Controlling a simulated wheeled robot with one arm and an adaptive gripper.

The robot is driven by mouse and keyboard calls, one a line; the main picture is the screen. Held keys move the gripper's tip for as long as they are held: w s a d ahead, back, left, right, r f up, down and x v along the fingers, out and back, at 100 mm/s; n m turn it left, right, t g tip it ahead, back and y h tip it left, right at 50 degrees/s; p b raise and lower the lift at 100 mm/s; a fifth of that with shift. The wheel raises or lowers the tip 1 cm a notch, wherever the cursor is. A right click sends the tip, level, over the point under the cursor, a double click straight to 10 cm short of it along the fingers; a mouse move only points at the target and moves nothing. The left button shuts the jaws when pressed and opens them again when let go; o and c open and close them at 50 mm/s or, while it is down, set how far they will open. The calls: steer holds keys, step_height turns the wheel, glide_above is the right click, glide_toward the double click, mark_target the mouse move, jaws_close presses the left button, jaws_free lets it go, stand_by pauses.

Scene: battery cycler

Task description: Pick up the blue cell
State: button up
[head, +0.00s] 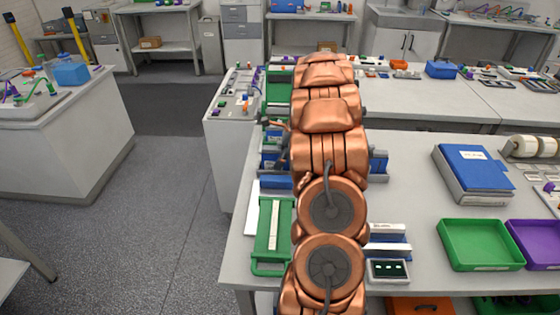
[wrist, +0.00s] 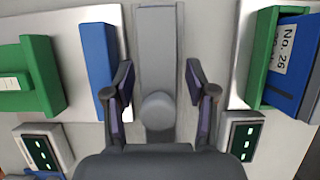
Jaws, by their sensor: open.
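In the wrist view my gripper (wrist: 158,88) is open and empty, its two dark fingers spread over a grey bar with a round knob (wrist: 158,110). At the right edge, a blue block labelled "No. 26" (wrist: 295,60) sits against a green holder (wrist: 261,55), clear of the right finger. I cannot tell which of these blue blocks is the blue cell. In the head view my copper arm hides the middle of the bench and my gripper.
Small display units flank the gripper at left (wrist: 42,150) and right (wrist: 241,135). In the head view, a green tray (head: 480,245), a purple tray (head: 535,243) and a blue-topped box (head: 473,168) stand right.

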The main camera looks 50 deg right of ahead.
steer(key=shift+c, duration=0.3)
jaws_close()
stand_by(0.4)
